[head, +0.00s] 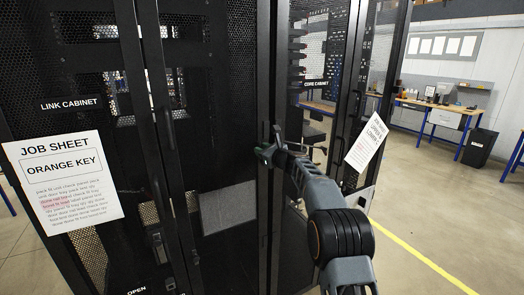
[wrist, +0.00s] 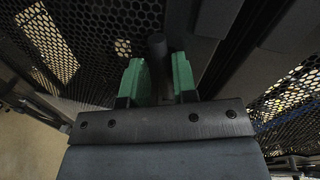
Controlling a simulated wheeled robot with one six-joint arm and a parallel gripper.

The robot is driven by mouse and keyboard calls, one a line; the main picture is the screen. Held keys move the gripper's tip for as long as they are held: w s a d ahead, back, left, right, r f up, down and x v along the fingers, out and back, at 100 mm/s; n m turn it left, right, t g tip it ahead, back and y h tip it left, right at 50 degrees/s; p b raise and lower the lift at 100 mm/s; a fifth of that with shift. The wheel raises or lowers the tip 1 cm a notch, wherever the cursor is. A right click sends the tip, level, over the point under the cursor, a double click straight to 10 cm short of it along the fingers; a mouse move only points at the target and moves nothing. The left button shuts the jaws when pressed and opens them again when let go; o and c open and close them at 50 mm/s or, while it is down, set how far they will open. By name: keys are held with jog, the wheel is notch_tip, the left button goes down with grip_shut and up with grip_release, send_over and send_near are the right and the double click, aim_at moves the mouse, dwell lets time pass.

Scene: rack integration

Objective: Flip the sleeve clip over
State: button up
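I cannot make out a sleeve clip in either view. My gripper (head: 267,150) is at the front of the dark cabinet, beside its right-hand upright. In the wrist view its two green fingers (wrist: 160,78) stand apart. A dark round post (wrist: 157,45) shows between and beyond the fingertips, with a gap seeming to remain beside it. I cannot tell whether the fingers touch it. Nothing is clearly held.
The link cabinet (head: 70,104) has perforated black doors and a job sheet (head: 62,182) reading "ORANGE KEY". The core cabinet (head: 317,84) stands right, with another sheet (head: 367,143) on it. A workbench (head: 440,108) and bin (head: 479,147) stand beyond open floor (head: 440,215).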

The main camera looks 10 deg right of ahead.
jog(key=shift+r, duration=0.1)
jog(key=shift+s, duration=0.1)
jog(key=b+v, duration=0.6)
jog(key=v, duration=0.7)
jog(key=shift+s+d+b, duration=0.25)
jog(key=shift+b, duration=0.05)
